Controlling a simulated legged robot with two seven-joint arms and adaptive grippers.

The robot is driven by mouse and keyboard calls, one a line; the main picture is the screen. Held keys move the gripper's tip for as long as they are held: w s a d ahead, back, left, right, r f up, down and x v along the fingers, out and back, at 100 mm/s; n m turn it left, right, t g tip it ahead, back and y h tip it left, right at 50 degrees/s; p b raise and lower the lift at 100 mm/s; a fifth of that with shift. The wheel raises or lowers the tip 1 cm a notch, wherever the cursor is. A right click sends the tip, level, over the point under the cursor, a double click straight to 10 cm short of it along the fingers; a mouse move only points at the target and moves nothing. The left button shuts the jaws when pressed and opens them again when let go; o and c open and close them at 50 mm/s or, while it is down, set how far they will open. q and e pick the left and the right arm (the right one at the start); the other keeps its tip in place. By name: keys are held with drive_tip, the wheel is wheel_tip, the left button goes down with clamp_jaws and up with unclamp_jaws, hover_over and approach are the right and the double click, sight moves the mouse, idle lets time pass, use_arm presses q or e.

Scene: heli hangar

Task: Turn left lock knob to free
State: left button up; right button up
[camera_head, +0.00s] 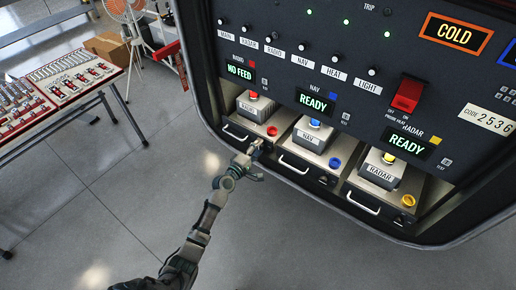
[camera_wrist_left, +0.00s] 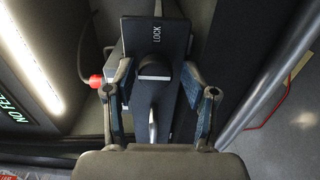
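The left lock knob (camera_wrist_left: 155,71) is a dark, rounded knob on a dark plate with the word LOCK beside it in the left wrist view. My left gripper (camera_wrist_left: 158,76) is open, with one finger on each side of the knob. I see gaps between the fingers and the knob, and cannot tell any contact. In the head view my left gripper (camera_head: 254,152) is at the front right corner of the left drawer (camera_head: 235,131), the one with the RADIO box (camera_head: 254,108). The gripper hides the knob there. My right gripper is not in view.
The middle NAV drawer (camera_head: 294,169) and right RADAR drawer (camera_head: 361,206) have handles beside my gripper. A red connector (camera_wrist_left: 96,81) is close to the left finger. The panel's toggles and red switch cover (camera_head: 408,91) are above. The floor in front is clear.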

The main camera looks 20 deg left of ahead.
use_arm(q)
drive_tip(key=v, duration=1.2)
idle(0.4)
